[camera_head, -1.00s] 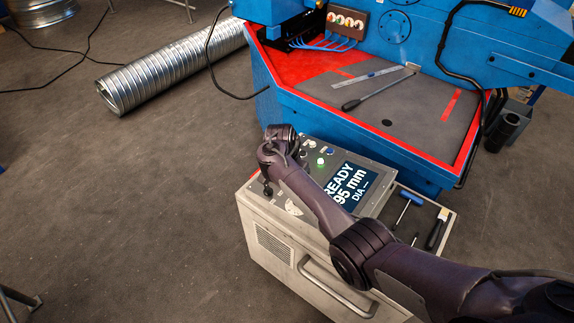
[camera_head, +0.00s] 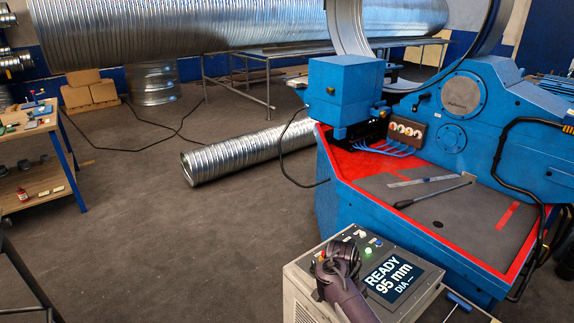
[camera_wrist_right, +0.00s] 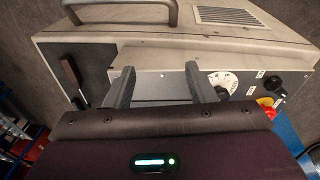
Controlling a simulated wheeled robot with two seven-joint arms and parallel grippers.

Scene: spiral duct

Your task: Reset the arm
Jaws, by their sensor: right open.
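My right arm (camera_head: 342,290) comes in from the bottom edge of the head view, over the left part of the control cabinet's sloping panel. Its fingers cannot be made out there. In the right wrist view my right gripper (camera_wrist_right: 157,86) is open, with two dark fingers apart and nothing between them. Beyond them is the pale control cabinet (camera_wrist_right: 75,50), with a white dial (camera_wrist_right: 222,84) close to the right finger. The cabinet's screen (camera_head: 390,278) reads READY, 95 mm, DIA. My left gripper is not in view.
The blue machine (camera_head: 345,200) with a red-edged bed stands behind the cabinet. A ruler and a rod lie on the bed. A ribbed metal duct (camera_head: 235,160) lies on the floor. A workbench (camera_head: 40,145) stands at left. The floor at centre left is clear.

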